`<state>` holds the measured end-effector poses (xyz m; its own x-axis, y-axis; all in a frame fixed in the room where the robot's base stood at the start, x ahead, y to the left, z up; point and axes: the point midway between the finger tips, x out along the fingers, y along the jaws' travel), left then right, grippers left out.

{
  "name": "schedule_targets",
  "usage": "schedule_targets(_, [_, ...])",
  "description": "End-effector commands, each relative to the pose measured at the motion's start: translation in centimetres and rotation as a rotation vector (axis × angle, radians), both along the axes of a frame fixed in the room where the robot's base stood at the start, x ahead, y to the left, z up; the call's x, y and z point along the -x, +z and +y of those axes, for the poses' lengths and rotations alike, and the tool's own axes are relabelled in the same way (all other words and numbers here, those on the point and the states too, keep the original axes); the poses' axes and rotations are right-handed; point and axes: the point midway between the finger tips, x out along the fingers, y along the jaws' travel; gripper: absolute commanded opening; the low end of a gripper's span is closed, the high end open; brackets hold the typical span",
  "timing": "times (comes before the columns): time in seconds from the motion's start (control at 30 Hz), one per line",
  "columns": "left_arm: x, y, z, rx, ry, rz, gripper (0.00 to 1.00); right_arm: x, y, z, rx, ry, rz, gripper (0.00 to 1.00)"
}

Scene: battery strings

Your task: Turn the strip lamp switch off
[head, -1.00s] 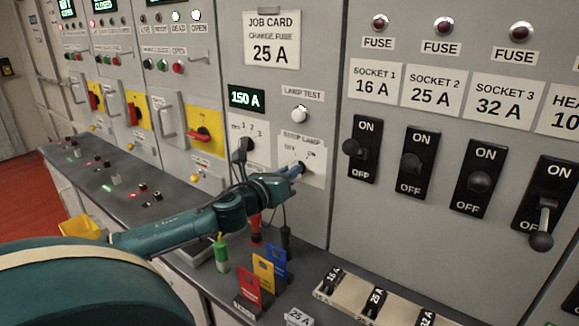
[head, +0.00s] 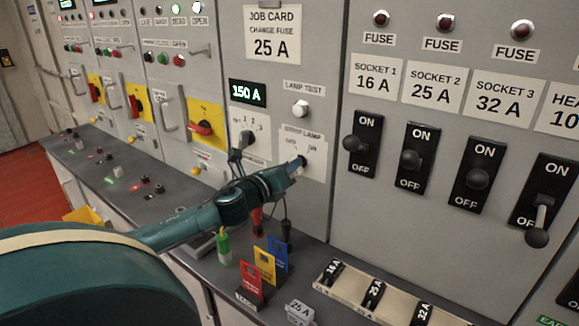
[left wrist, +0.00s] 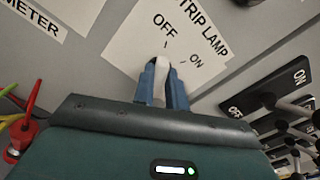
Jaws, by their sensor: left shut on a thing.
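The strip lamp switch plate (head: 316,166) is a white label on the grey panel, below the lamp test button. In the left wrist view the plate (left wrist: 125,45) reads OFF at the top and ON to the right. A white switch knob (left wrist: 163,64) stands between my blue fingertips. Its visible end points up toward the mark under OFF; its lower part is hidden. My left gripper (head: 297,164) is shut on this knob, and it also shows in the left wrist view (left wrist: 163,82). My right gripper is not in view.
A black meter knob (head: 248,138) sits just left of the plate, and the white lamp test button (head: 300,108) above. Black socket switches (head: 364,144) line the right panel. The shelf below holds coloured cards (head: 265,262), a green-handled tool (head: 223,247) and a fuse tray (head: 320,283).

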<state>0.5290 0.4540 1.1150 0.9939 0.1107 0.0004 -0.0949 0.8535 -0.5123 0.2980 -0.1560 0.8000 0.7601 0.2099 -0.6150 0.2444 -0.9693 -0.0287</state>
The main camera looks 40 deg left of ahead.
Motion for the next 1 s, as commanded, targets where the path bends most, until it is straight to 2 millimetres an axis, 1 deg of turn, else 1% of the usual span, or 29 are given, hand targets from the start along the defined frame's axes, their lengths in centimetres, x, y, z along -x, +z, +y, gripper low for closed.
schedule_targets(0.03, [0.0,-0.2,-0.1,0.006,-0.002,0.003,0.15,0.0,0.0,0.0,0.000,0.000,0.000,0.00])
schedule_targets(0.2, [0.0,-0.1,-0.1,0.004,-0.002,0.002,0.29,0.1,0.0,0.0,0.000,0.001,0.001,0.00])
schedule_targets(0.3, [0.0,-0.1,0.0,0.002,-0.001,0.001,0.35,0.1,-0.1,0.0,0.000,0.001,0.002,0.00])
schedule_targets(0.53, [0.1,0.0,0.0,0.001,-0.001,0.001,0.35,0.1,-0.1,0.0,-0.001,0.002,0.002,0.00])
schedule_targets(0.67, [0.6,-0.2,-0.1,0.001,0.000,0.002,0.35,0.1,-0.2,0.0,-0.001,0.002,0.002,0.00])
schedule_targets(0.77, [1.5,-0.3,-0.2,0.001,0.000,0.004,0.35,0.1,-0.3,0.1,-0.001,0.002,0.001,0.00])
schedule_targets(1.0, [4.7,-0.3,-0.6,0.004,-0.001,0.005,0.35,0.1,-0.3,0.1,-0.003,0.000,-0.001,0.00])
